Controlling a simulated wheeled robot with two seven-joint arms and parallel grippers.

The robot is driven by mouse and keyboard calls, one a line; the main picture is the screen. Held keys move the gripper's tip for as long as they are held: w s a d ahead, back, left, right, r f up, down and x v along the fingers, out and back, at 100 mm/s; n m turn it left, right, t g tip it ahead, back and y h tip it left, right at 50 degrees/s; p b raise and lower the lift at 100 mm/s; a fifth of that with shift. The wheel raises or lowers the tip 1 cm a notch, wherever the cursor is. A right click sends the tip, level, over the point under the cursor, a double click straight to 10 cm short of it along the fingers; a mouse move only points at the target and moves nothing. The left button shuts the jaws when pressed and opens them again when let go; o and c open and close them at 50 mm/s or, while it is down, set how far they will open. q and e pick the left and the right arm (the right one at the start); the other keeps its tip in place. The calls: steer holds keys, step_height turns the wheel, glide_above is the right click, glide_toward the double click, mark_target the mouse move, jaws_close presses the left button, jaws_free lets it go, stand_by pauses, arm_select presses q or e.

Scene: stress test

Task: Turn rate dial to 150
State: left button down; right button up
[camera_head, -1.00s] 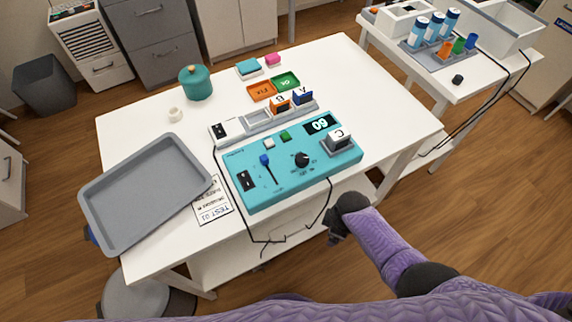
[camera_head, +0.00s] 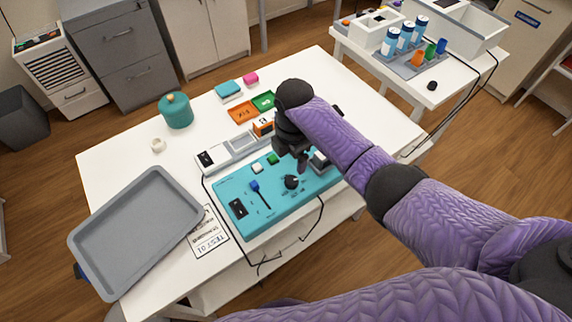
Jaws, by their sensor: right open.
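The teal control box (camera_head: 275,203) stands on the white table. Its black rate dial (camera_head: 292,182) is in view near the front middle of the panel. A blue slider lever (camera_head: 255,186) is to the left of the dial. My right gripper (camera_head: 303,160) hangs over the back right part of the box, above and behind the dial, apart from it. It is open and looks empty. The arm and gripper hide the number display and most of the white C block (camera_head: 319,161). My left gripper is not in view.
A grey tray (camera_head: 190,199) lies at the table's left, beside a test card (camera_head: 209,240). A teal pot (camera_head: 176,111) and a white ring (camera_head: 158,145) stand behind. A grey-white device (camera_head: 215,160) borders the box's back. A black cable hangs in front.

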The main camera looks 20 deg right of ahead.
mark_target(292, 180)
step_height(292, 180, down, 10)
steer(key=b, duration=0.4)
steer(key=shift+s+b, duration=0.1)
steer(key=shift+b, duration=0.2)
steer(key=shift+r, duration=0.1)
steer(key=shift+c, duration=0.7)
jaws_close()
